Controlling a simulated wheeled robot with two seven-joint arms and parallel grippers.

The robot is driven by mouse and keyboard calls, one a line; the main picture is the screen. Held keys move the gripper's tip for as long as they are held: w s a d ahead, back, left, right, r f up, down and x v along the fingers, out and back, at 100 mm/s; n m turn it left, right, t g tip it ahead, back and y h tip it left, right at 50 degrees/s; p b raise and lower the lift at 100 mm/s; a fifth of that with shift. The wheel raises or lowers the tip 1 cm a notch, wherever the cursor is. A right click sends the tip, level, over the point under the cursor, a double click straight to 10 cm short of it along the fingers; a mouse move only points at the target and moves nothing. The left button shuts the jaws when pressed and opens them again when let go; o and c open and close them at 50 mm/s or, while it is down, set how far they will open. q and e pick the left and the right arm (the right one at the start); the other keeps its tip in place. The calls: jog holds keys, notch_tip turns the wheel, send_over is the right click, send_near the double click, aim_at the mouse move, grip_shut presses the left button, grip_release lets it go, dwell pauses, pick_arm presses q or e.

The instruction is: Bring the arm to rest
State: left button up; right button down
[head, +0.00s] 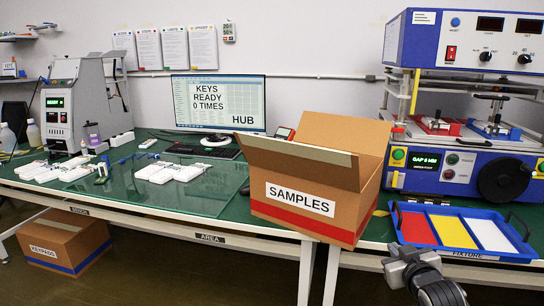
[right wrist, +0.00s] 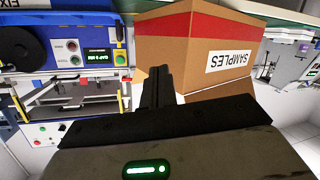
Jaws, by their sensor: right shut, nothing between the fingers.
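My right gripper (head: 408,268) is in the lower right of the head view, in front of the table edge and below the blue tray. In the right wrist view its dark fingers (right wrist: 157,87) are together, with nothing between them. The cardboard SAMPLES box (head: 335,209) stands open on the table, up and left of the gripper in the head view. The box also shows in the right wrist view (right wrist: 190,50), upside down and beyond the fingers. I cannot tell the exact gap between them. My left gripper is not in view.
A blue tray (head: 395,226) with red, yellow and white sections lies at the table's right front. Behind it stands a blue test machine (head: 468,172). White keypads (head: 170,172) lie on the green mat. A KEYPADS box (head: 62,240) is on the floor at left.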

jog(key=s+a+f+g+y, duration=0.1)
jog(key=s+a+f, duration=0.45)
jog(key=s, duration=0.35)
jog(key=s+a+f+g+y, duration=0.1)
jog(key=s+a+f+g, duration=0.1)
jog(key=s+a+f, duration=0.45)
jog(key=s+a+y, duration=0.1)
jog(key=s+a, duration=0.1)
jog(key=s, duration=0.6)
jog(key=s+a+f+g, duration=0.1)
jog(key=s, duration=0.8)
jog(key=shift+a+f+m+y, duration=0.25)
jog(key=shift+a+m+y, duration=0.05)
jog(key=shift+a+y, duration=0.1)
